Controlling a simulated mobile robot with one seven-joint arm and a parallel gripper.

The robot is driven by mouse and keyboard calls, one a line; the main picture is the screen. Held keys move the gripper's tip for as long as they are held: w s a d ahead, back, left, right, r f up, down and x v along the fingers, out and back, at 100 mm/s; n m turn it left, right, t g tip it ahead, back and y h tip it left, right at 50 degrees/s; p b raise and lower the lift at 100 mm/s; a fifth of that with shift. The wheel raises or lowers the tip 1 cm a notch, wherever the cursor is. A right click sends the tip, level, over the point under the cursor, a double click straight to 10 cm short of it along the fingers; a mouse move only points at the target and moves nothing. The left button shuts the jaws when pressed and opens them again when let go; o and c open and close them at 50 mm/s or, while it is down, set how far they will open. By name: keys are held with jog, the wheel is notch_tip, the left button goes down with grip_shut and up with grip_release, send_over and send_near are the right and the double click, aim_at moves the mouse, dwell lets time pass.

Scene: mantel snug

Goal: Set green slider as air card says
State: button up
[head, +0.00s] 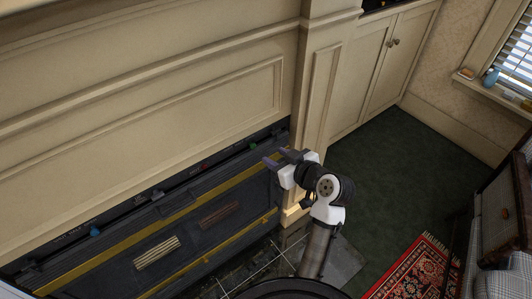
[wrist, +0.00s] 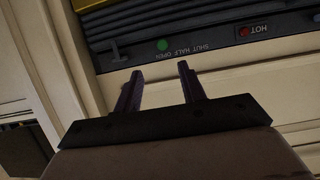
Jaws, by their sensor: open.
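The green slider knob (wrist: 162,45) sits on a dark strip under the mantel panel. It also shows small in the head view (head: 253,146). My gripper (wrist: 160,76) is open and empty, with both fingers pointing toward the strip, apart from the knob. In the head view my gripper (head: 279,158) is just right of the green knob. I cannot make out an air card.
The dark front below has a pale plate (head: 157,252) and yellow bars. A patterned rug (head: 415,270) and armchair stand right; green floor is clear.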

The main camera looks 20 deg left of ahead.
jog(key=v, duration=0.4)
dwell(0.5)
